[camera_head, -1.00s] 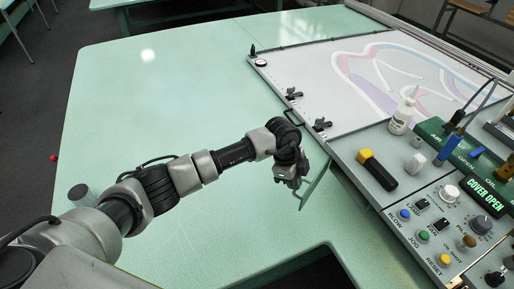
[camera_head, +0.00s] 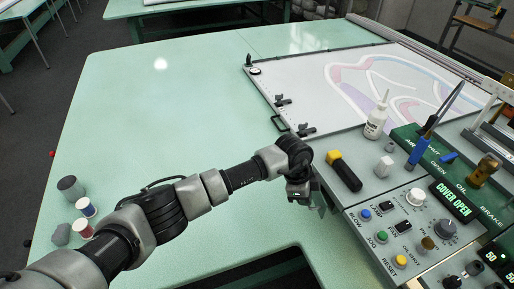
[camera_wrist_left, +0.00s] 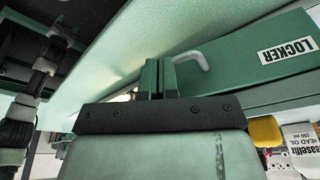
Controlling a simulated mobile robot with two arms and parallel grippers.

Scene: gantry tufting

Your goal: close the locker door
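The locker door is a green panel (camera_wrist_left: 240,65) marked LOCKER, with a grey bent handle (camera_wrist_left: 193,58), in the left wrist view. In the head view only a thin green sliver shows beside my left gripper (camera_head: 299,192), under the edge of the control console; the rest is hidden. My left gripper's two fingers (camera_wrist_left: 158,76) stand close together, just left of the handle, with nothing visible between them. I cannot tell whether they touch the door. My right gripper is not in view.
The control console (camera_head: 385,215) with buttons and a COVER OPEN display stands right of my gripper. Spools (camera_head: 86,207) stand on the green table (camera_head: 200,110), whose middle is clear.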

